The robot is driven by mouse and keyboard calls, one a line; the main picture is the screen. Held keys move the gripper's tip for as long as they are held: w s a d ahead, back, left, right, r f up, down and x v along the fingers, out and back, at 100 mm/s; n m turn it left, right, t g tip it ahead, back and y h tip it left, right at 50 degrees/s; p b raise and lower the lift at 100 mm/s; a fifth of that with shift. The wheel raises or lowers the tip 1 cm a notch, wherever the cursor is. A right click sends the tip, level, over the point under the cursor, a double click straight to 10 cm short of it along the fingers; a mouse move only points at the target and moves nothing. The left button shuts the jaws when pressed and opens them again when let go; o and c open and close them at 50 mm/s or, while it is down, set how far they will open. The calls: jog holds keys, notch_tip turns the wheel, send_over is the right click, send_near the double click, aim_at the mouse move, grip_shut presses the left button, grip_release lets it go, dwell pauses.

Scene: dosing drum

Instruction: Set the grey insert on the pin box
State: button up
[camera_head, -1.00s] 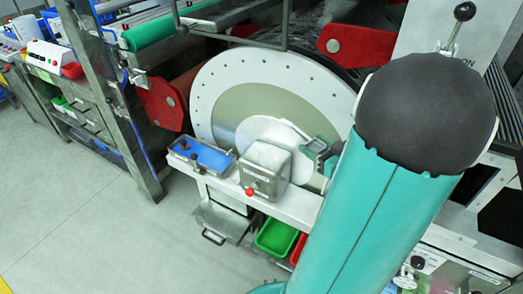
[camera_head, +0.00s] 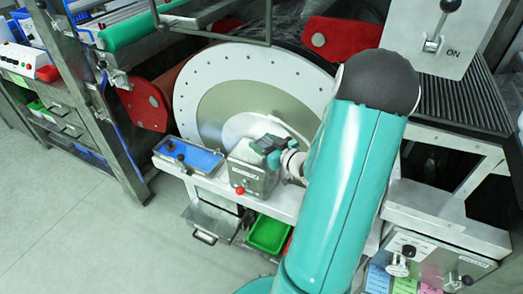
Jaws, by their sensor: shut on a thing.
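A metal box (camera_head: 252,178) with a red knob and a small label stands on the white ledge in front of the drum. It seems to be the pin box, but I cannot read its label. My gripper (camera_head: 268,147) is over the top right of this box, shut, and hides part of its top. What it holds is small and mostly hidden by the dark jaws; I take it to be the grey insert. I cannot tell whether it touches the box.
A blue-topped tray (camera_head: 188,155) with a dark knob sits just left of the box. The round drum face (camera_head: 215,85) rises behind. A green bin (camera_head: 268,234) and a metal tray (camera_head: 212,218) are below the ledge. A control panel (camera_head: 425,262) is at lower right.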

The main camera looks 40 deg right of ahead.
jog(key=shift+w+f, duration=0.25)
jog(key=shift+f, duration=0.8)
jog(key=shift+w+f, duration=0.2)
jog(key=shift+f, duration=0.8)
jog(key=o, duration=1)
jog(key=shift+f, duration=0.15)
jog(key=shift+c, duration=0.2)
